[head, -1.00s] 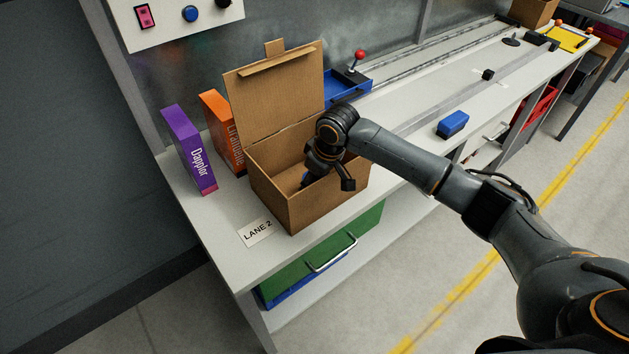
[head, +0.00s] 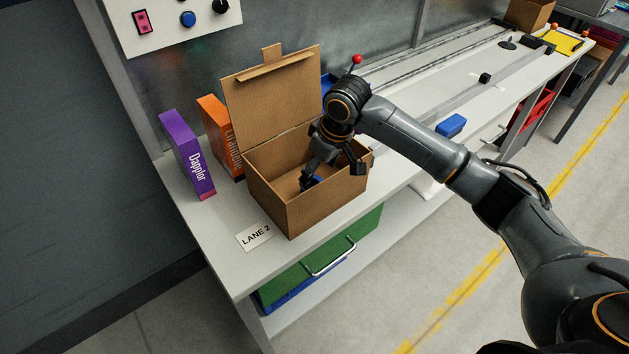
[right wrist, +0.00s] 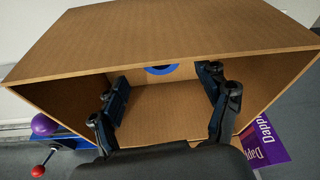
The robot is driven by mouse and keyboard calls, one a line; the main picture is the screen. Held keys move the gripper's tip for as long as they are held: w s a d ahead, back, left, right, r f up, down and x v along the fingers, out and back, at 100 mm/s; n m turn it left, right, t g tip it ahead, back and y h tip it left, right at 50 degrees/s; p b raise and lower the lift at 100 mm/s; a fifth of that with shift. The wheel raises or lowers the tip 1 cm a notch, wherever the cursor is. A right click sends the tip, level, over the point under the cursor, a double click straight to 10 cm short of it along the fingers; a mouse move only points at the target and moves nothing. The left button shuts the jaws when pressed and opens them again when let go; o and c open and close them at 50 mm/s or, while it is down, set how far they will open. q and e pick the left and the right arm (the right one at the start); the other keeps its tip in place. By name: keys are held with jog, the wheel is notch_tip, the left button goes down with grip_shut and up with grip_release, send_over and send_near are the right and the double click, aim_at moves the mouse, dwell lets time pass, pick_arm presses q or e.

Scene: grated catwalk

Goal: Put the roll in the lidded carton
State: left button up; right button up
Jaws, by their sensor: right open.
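The lidded carton (head: 285,208) stands on the bench with its lid (head: 274,98) raised at the back. My right gripper (head: 330,180) reaches down into its open top. In the right wrist view the gripper (right wrist: 163,80) is open, its two fingers spread apart inside the carton. The roll shows there as a blue ring (right wrist: 162,73), partly cut off by the brown carton wall, lying beyond and between the fingertips. In the head view only a little blue of the roll (head: 314,182) shows inside the carton, beside the fingers. My left gripper is out of view.
A purple box (head: 187,155) and an orange box (head: 217,135) stand left of the carton. A red-knobbed lever (head: 356,60) is behind it. A blue block (head: 451,125) lies on the bench to the right. A "LANE 2" label (head: 256,236) lies in front.

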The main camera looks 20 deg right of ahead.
jog(key=shift+v, duration=2.35)
